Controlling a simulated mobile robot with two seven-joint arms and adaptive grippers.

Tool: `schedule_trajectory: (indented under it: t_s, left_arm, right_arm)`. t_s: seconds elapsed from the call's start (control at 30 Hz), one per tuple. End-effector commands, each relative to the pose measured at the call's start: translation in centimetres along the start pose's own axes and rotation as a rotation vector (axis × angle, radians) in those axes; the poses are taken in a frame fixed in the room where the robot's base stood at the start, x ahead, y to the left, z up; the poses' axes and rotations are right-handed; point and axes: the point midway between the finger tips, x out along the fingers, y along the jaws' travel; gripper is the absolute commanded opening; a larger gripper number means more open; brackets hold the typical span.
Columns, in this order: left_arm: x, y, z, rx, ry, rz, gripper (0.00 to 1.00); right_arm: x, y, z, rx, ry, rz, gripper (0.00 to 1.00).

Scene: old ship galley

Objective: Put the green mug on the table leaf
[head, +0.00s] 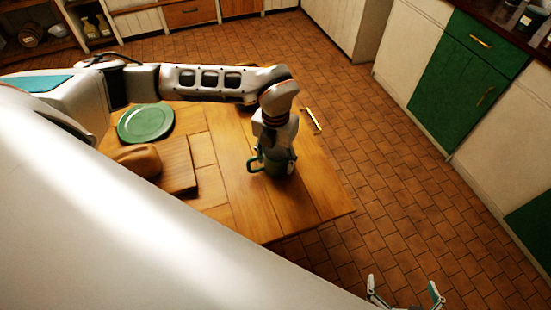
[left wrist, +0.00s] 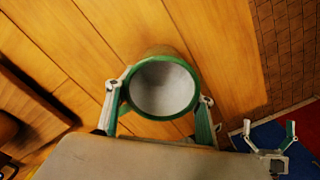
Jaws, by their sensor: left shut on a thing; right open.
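The green mug (head: 277,167) is upright at the right part of the table, over the wooden leaf (head: 315,195). Its handle points left in the head view. My left gripper (head: 276,146) comes down from above and is shut on the mug. In the left wrist view the mug's green rim and pale, empty inside (left wrist: 162,86) show between the two fingers. I cannot tell whether its base touches the wood. My right gripper (head: 405,294) is open and empty, low over the floor beyond the table's front edge; it also shows in the left wrist view (left wrist: 270,132).
A green plate (head: 145,122) lies on the table's left, with a bread loaf (head: 138,159) on a cutting board (head: 180,166) nearer. A thin pale bar (head: 313,121) is at the table's right edge. Bare wood surrounds the mug. A green cupboard (head: 455,95) stands across the tiled floor.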

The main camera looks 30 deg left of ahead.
Motion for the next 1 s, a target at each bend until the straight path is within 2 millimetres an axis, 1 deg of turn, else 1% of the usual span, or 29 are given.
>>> schedule_trajectory:
  t_s: [0.23,0.37,0.4,0.43,0.47,0.8,0.93,1.0]
  left_arm:
    - [0.1,0.0,0.1,0.0,-0.002,-0.001,0.26]
    - [0.4,0.0,0.1,0.0,-0.001,0.0,0.26]
    - [0.5,0.0,0.0,0.0,-0.001,0.0,0.58]
    - [0.4,0.0,0.1,0.0,-0.001,0.0,0.66]
    - [0.4,0.0,0.1,0.0,-0.001,0.0,0.69]
    - [0.2,0.0,0.1,0.0,-0.001,-0.001,0.69]
    - [-0.7,0.0,0.2,0.001,-0.004,-0.001,0.69]
    - [-1.7,0.0,0.2,0.0,-0.004,-0.001,0.69]
  right_arm:
    - [0.0,0.0,-0.1,0.0,0.001,0.0,1.0]
    - [0.1,0.0,0.1,0.0,0.002,0.0,1.0]
    - [0.1,0.0,0.1,0.0,0.002,0.0,1.0]
    - [0.1,0.0,0.0,0.0,0.002,0.0,1.0]
    - [0.1,0.0,0.0,0.0,0.002,0.0,1.0]
    - [0.0,0.0,0.0,0.0,0.002,0.0,1.0]
    - [0.0,0.0,-0.1,0.0,0.002,0.0,1.0]
    - [0.0,0.0,-0.1,0.0,0.001,0.0,1.0]
